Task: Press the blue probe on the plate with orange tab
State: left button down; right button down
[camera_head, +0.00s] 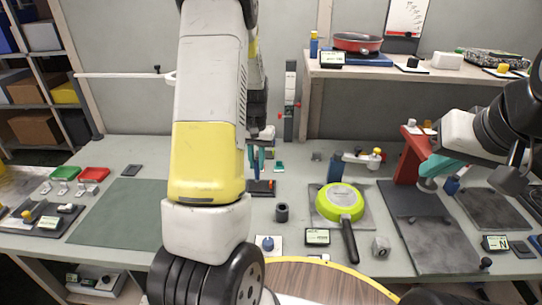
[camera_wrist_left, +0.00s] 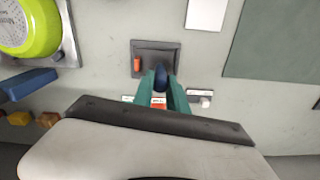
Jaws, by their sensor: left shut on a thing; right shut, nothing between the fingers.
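The dark square plate (camera_wrist_left: 172,50) lies flat on the table, with a small upright orange tab (camera_wrist_left: 137,65) near its left edge in the left wrist view. The plate (camera_head: 262,188) also shows in the head view, below my left gripper (camera_head: 256,160). In the left wrist view the teal fingers of my left gripper (camera_wrist_left: 161,92) are shut on the dark blue probe (camera_wrist_left: 160,76). The probe's end overlaps the plate's near part; I cannot tell whether it touches. My right gripper (camera_head: 436,172) is at the right, shut and empty, by a red stand.
A lime green pan (camera_head: 340,202) lies on a grey plate right of centre. A dark cup (camera_head: 282,212) and a blue-knobbed block (camera_head: 267,243) stand nearer. A green mat (camera_head: 125,222) lies at left. The red stand (camera_head: 408,155) is beside my right arm.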

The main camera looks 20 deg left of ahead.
pick_arm(q)
jog(key=shift+r, duration=2.2)
